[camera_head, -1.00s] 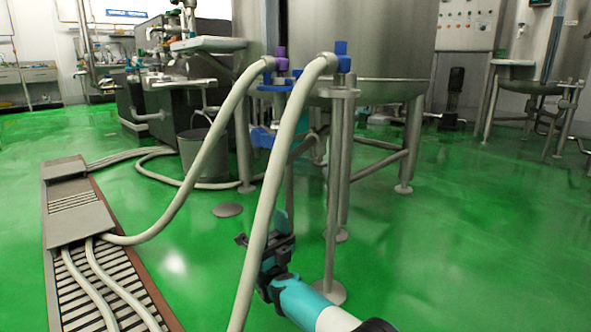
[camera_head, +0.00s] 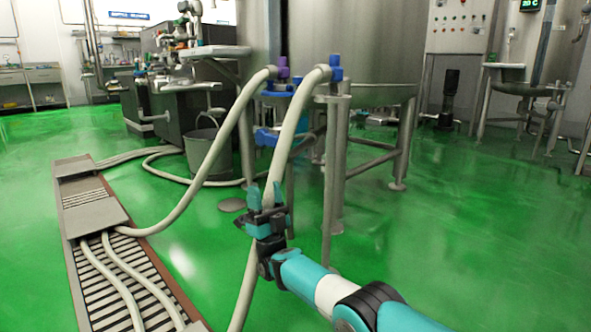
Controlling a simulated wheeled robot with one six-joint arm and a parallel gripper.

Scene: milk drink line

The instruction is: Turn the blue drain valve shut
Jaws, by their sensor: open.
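A blue fitting (camera_head: 336,68) stands upright at the top of the nearer pale hose, by the big steel tank. A flat blue piece (camera_head: 277,92) sits below a purple fitting (camera_head: 283,67) to its left. A larger blue piece (camera_head: 266,137) shows lower down, partly hidden behind the nearer hose. I cannot tell for sure which of these is the drain valve. My gripper (camera_head: 266,195) is open, with its teal fingers pointing up. It is below all the blue pieces in the picture and overlaps the nearer hose. I cannot tell whether it touches the hose.
Steel posts and tank legs (camera_head: 397,150) stand behind my gripper. A grey bucket (camera_head: 203,150) stands left.

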